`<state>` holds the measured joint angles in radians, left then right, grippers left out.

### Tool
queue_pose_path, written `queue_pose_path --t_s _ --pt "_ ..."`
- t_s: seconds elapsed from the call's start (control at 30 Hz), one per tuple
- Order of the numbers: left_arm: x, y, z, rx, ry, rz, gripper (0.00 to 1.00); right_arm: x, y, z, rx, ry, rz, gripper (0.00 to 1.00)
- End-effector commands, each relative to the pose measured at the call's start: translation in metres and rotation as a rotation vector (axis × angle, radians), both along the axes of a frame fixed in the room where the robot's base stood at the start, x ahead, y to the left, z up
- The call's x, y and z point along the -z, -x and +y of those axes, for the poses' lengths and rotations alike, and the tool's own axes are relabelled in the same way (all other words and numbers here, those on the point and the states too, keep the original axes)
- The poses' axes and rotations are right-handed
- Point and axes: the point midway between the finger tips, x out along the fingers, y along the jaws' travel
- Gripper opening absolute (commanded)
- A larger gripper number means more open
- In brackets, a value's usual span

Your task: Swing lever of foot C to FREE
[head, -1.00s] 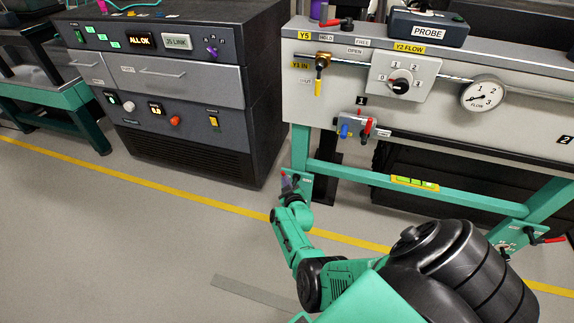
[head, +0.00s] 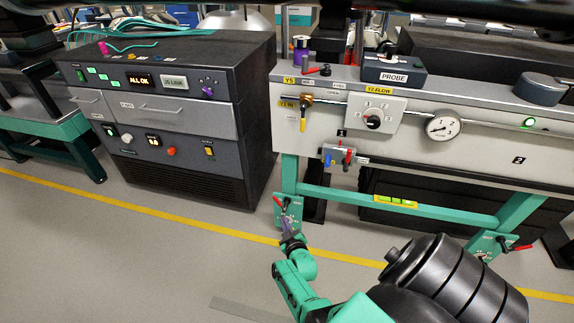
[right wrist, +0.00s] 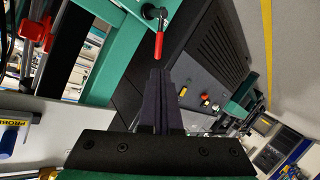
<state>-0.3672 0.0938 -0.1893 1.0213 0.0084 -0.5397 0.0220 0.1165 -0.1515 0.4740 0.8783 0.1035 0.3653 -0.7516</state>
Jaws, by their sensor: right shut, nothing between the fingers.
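The left table foot shows in the head view as a green plate (head: 294,206) with a small lever (head: 277,202) that has a red tip. Its letter is too small to read, so I cannot tell whether it is foot C. In the right wrist view a lever (right wrist: 159,38) with a black pivot and red grip hangs from a green plate, just beyond the fingertips. My right gripper (head: 287,224) is shut and empty, in front of the lower part of that plate; its dark fingers (right wrist: 160,95) seem apart from the lever. My left gripper is out of view.
A second foot plate (head: 487,246) with a red-tipped lever (head: 517,248) stands at the right. A green crossbar (head: 400,211) joins the legs under the valve panel (head: 480,150). A dark cabinet (head: 180,160) stands left. The floor in front is open.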

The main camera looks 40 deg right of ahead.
Motion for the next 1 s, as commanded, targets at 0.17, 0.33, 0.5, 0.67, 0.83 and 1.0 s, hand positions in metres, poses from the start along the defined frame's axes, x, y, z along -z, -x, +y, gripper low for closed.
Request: queue_pose_path --t_s 0.17,0.33,0.5,0.67,0.83,1.0 --pt "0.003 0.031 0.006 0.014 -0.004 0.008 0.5 -0.009 0.018 0.008 -0.001 0.0 0.002 0.0" --pt "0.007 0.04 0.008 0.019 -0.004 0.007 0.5 -0.008 0.023 0.011 0.0 0.001 0.0 0.0" --pt "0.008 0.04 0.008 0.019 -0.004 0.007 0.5 -0.007 0.023 0.011 0.0 0.0 0.0 0.0" --pt "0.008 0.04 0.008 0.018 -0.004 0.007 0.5 -0.007 0.022 0.011 0.0 0.0 0.0 0.0" --pt "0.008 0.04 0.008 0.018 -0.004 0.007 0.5 -0.007 0.023 0.011 -0.001 -0.001 0.001 0.0" --pt "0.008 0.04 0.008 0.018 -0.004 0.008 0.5 0.037 0.047 0.038 -0.106 -0.111 0.146 0.0"
